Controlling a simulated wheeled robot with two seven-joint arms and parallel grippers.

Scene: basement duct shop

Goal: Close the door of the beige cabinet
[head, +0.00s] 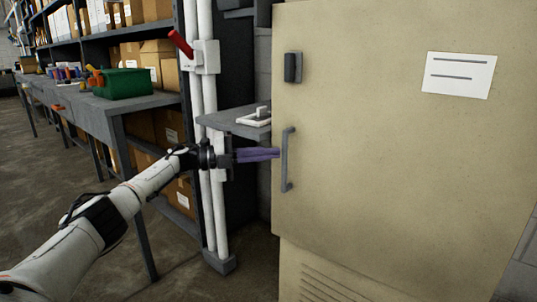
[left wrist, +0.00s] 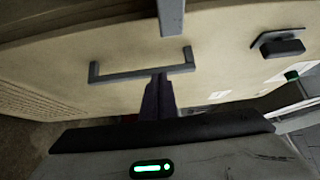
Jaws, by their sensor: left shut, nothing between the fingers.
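The beige cabinet's door (head: 390,150) fills the right of the head view and looks nearly flush with the body; I cannot tell if a small gap remains. Its grey bar handle (head: 287,160) stands upright near the door's left edge. My left gripper (head: 276,154) is shut and empty, its purple fingertips pointing at the door edge beside the handle. In the left wrist view the fingertips (left wrist: 158,78) are close to the handle (left wrist: 140,73); I cannot tell whether they touch. A dark latch block (head: 292,67) sits above the handle. My right gripper is out of view.
A small grey shelf (head: 240,122) with a white item is behind my left gripper. White pipes (head: 207,130) with a red lever (head: 180,43) rise left of the cabinet. A workbench (head: 95,108) with a green bin (head: 123,83) stands further left. The floor before it is clear.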

